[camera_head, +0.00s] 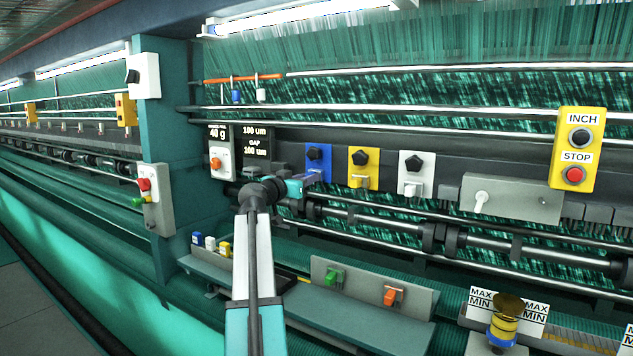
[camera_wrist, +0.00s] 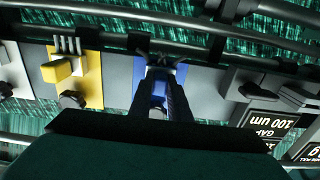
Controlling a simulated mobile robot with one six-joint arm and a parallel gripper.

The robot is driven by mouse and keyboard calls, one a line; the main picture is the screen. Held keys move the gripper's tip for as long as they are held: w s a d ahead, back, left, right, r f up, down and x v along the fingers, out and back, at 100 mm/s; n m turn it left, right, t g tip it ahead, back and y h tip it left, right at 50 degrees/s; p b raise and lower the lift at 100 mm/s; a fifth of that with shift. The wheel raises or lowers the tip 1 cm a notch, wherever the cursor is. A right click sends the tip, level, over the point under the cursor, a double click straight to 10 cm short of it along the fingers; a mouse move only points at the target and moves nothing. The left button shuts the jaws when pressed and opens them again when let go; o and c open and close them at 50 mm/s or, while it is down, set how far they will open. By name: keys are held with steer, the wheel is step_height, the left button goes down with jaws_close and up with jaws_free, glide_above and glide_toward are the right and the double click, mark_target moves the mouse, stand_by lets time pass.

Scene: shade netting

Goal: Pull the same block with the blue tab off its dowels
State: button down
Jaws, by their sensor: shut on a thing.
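A blue plate (camera_head: 318,160) with a black knob is on the dark rail, left of a yellow plate (camera_head: 363,170) and a white plate (camera_head: 415,175). My gripper (camera_head: 306,183) reaches the lower part of the blue plate from the left front. In the wrist view, which is upside down, the blue plate (camera_wrist: 144,92) is behind the dark fingers of my gripper (camera_wrist: 162,72). The fingers are shut on the blue part at the plate's end. The fingers cover most of this part and the plate's knob in the wrist view.
A grey box with a white lever (camera_head: 505,198) and a yellow INCH/STOP panel (camera_head: 578,148) are to the right. Black display panels (camera_head: 255,145) are left of the blue plate. A steel roller (camera_head: 480,242) runs below the plates. Small coloured pieces (camera_head: 210,243) stand on a lower ledge.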

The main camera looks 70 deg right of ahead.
steer(key=shift+b+v, duration=0.75)
steer(key=shift+v, duration=0.15)
stand_by(0.8)
steer(key=shift+b+v, duration=1)
steer(key=shift+v, duration=0.45)
steer(key=shift+a, duration=0.1)
steer(key=shift+b+v, duration=0.95)
steer(key=shift+v, duration=0.95)
